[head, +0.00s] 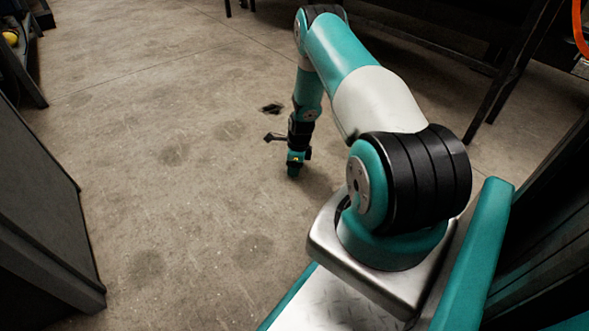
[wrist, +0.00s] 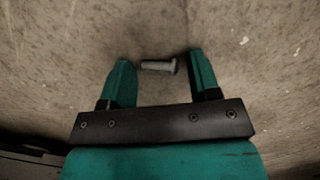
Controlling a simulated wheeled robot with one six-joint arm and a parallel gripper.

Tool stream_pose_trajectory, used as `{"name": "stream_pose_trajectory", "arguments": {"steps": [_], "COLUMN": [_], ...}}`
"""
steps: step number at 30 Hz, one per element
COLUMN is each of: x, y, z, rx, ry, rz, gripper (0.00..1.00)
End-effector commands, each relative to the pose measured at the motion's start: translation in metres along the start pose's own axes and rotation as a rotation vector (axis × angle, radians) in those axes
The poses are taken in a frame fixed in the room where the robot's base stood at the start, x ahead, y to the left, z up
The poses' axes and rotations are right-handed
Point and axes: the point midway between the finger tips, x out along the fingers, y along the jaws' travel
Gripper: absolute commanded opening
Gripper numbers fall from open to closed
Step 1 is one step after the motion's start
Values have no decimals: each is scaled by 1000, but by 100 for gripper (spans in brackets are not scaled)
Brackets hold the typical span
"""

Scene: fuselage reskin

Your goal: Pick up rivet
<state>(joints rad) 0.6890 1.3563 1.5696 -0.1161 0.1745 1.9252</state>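A small grey rivet (wrist: 158,66) with a wider head at its right end lies on the concrete floor in the wrist view. My gripper (wrist: 160,68) has two teal fingers, spread apart and open. The rivet lies crosswise between the two fingertips, with its head close to the right finger. I cannot tell whether either finger touches it. In the head view my gripper (head: 294,172) points straight down, low over the floor. The rivet cannot be made out in the head view.
The concrete floor (head: 180,200) around my gripper is mostly clear. A dark cabinet (head: 45,200) stands at the left. A bench with dark metal legs (head: 510,75) stands at the upper right. A small dark patch (head: 271,108) shows on the floor beyond the gripper.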

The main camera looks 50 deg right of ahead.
Motion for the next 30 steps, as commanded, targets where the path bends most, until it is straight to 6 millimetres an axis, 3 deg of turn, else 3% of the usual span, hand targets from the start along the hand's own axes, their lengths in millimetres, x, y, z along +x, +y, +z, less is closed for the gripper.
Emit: {"name": "stream_pose_trajectory", "arguments": {"steps": [1,5,22,26,30], "x": [0,0,-5,-19,-48], "y": [0,0,0,0,0], "z": [0,0,0,2,6], "rx": [0,0,0,0,0], "ry": [0,0,0,0,0], "rz": [0,0,0,-1,-1], "gripper": [45,17,14,14,14]}}
